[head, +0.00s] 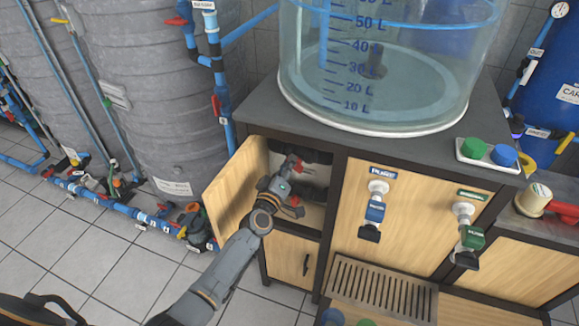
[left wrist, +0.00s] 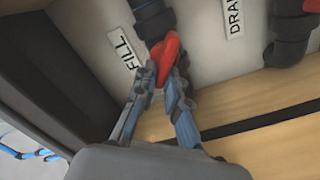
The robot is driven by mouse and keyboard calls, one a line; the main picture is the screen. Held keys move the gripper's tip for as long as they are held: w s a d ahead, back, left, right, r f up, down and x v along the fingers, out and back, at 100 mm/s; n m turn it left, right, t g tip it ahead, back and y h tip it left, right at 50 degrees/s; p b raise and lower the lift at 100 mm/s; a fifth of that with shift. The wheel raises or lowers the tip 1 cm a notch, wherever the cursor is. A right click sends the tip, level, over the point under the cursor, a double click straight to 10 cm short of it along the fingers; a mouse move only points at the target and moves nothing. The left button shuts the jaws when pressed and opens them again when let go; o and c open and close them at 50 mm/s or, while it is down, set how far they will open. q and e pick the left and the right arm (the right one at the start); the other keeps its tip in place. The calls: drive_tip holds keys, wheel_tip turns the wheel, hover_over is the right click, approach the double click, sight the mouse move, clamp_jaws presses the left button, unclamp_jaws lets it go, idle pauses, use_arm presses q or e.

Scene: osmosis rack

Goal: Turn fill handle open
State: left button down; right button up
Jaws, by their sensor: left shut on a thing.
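The red fill handle (left wrist: 166,50) sits on a dark valve and pipe beside the white FILL label (left wrist: 127,51) in the left wrist view. My left gripper (left wrist: 163,72) is shut on this handle, with one finger on each side. In the head view my left gripper (head: 281,187) reaches into the open cabinet compartment under the large tank. Red parts show near it there, but I cannot tell which is the fill handle. My right gripper is not in view.
The open wooden door (head: 236,190) stands left of my gripper. A DRAIN label (left wrist: 234,18) and another red handle (left wrist: 312,5) are at the right in the wrist view. The clear tank (head: 385,75) stands on the counter above. Blue and green taps project from the front panel.

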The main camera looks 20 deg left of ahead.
use_arm(q)
drive_tip(key=shift+a+f+n+b, duration=0.15)
drive_tip(key=shift+n+b, duration=0.3)
drive_tip(key=shift+n, duration=0.85)
drive_tip(key=shift+f+n+b, duration=0.3)
drive_tip(key=shift+n+b, duration=0.1)
drive_tip(key=shift+n, duration=0.9)
drive_tip(key=shift+a+f+n+b, duration=0.15)
drive_tip(key=shift+n+b, duration=0.3)
drive_tip(key=shift+n, duration=0.85)
drive_tip(key=shift+d, duration=0.1)
drive_tip(key=shift+n, duration=0.3)
drive_tip(key=c, duration=1.4)
unclamp_jaws()
drive_tip(key=s, duration=1.2)
drive_tip(key=shift+a, duration=0.2)
